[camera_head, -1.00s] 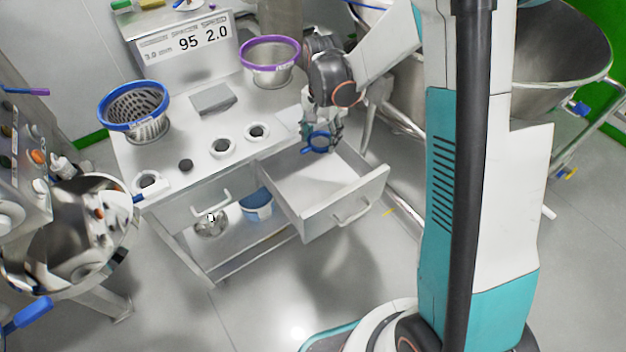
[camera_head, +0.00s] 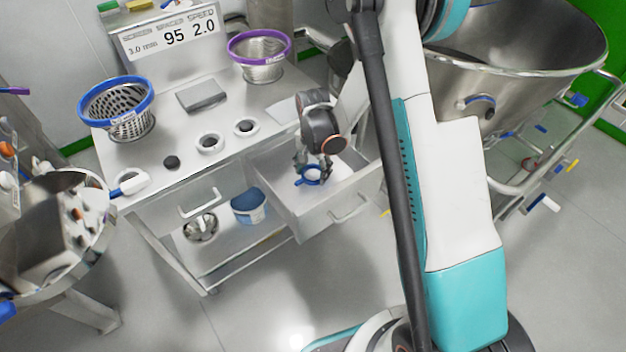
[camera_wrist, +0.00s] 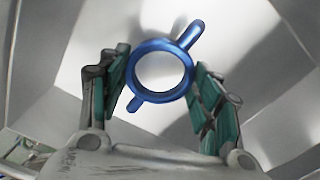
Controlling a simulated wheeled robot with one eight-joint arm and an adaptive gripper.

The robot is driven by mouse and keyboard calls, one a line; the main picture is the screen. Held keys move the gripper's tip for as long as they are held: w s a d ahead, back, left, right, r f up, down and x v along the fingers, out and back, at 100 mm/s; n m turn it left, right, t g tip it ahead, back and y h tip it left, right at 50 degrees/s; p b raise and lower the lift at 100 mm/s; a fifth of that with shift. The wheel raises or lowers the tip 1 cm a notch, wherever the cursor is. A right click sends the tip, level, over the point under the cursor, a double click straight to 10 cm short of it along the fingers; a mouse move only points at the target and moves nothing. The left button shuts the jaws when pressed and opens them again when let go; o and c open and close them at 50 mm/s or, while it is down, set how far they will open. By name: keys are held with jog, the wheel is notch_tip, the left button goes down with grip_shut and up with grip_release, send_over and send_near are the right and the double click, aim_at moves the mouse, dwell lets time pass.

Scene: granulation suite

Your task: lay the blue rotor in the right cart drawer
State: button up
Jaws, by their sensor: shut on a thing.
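The blue rotor (camera_head: 311,175) is a blue ring with two short arms. My gripper (camera_head: 312,168) is shut on it, inside the open right cart drawer (camera_head: 350,203). In the wrist view the rotor (camera_wrist: 161,72) sits between the two green-padded fingers of my gripper (camera_wrist: 160,88). The drawer's pale floor (camera_wrist: 245,40) lies behind the rotor. I cannot tell whether the rotor touches the floor.
On the cart top stand a blue-rimmed basket (camera_head: 118,105), a purple-rimmed basket (camera_head: 260,60), a grey block (camera_head: 201,95) and several ring-shaped parts (camera_head: 209,142). A steel vessel (camera_head: 510,70) stands at the right.

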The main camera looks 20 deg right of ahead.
aim_at(313, 178)
jog(key=shift+f+b, duration=0.7)
jog(key=shift+f, duration=1.25)
jog(key=shift+f, duration=0.15)
jog(key=o, duration=1.3)
